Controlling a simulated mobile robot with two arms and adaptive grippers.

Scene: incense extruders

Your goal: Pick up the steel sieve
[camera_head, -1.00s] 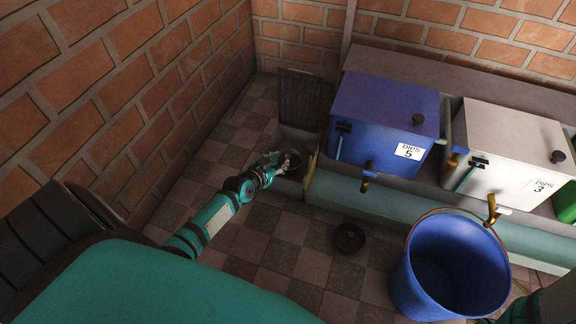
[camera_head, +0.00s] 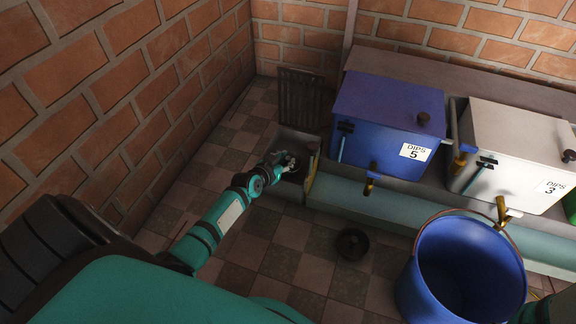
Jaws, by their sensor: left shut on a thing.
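My left gripper (camera_head: 288,162) is over the open grey box (camera_head: 300,143) at the end of the trough. It is shut on a small round greyish thing, which I take to be the steel sieve; the gripper hides most of it, and its outline is too small and dark to make out. Whether it touches the box wall I cannot tell. Part of my right arm shows at the lower right edge, but its gripper is out of view.
A slatted dark panel (camera_head: 301,97) stands behind the box. To the right are the blue container (camera_head: 375,125) marked 5, the pale container (camera_head: 515,150) marked 3 and a blue bucket (camera_head: 455,285). A black round object (camera_head: 352,243) lies on the tiled floor.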

